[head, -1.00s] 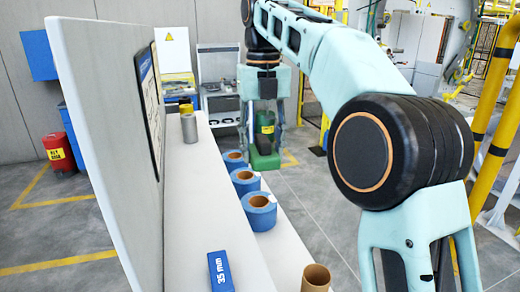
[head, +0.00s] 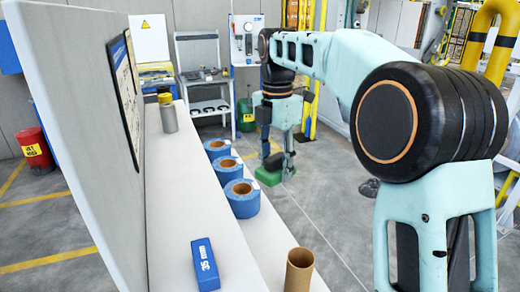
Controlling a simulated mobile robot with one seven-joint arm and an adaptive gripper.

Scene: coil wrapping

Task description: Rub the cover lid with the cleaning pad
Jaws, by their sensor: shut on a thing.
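My gripper (head: 277,158) points down beyond the far right side of the white shelf, above the grey floor. It is shut on a green block, which I take to be the cleaning pad (head: 268,178). The pad hangs at the fingertips, clear of the shelf, and the fingers partly hide it. I cannot make out a cover lid for certain in this view.
The white shelf (head: 172,190) carries several blue tape rolls (head: 242,199), a blue 35 mm box (head: 205,265), a brown tube (head: 299,270) and a yellow-topped grey canister (head: 168,115). A white panel (head: 70,130) stands at left. A red bin (head: 36,148) stands behind it.

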